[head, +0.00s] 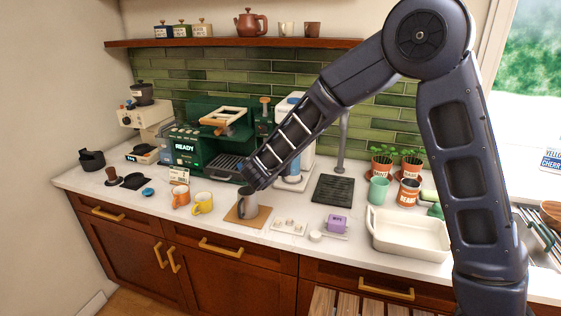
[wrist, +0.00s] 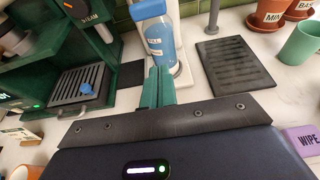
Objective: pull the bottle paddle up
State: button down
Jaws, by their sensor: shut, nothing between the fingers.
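A clear bottle with blue contents (wrist: 160,42) stands upright on a white dispenser (wrist: 178,50) in the wrist view, under a blue part (wrist: 147,9). In the head view the white dispenser (head: 309,150) is partly hidden behind my arm. I cannot make out the paddle for certain. My gripper's two green fingers (wrist: 157,84) are shut and empty, pointing at the bottle's lower part in the wrist view. I cannot tell whether they touch it. In the head view the end of my arm is low above the counter, by the metal pitcher (head: 248,205), and the fingertips are hidden.
The green coffee machine (head: 200,150) stands left of the dispenser; its drip tray (wrist: 82,86) holds a small blue thing. A black drain mat (head: 333,190) lies to the right. Mugs, a purple WIPE box (head: 338,223) and a white basin (head: 408,235) crowd the counter front.

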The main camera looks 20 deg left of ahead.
jog(key=w+r, duration=0.1)
jog(key=w, duration=0.6)
jog(key=shift+r, duration=0.3)
jog(key=shift+r, duration=0.1)
jog(key=shift+r, duration=2.35)
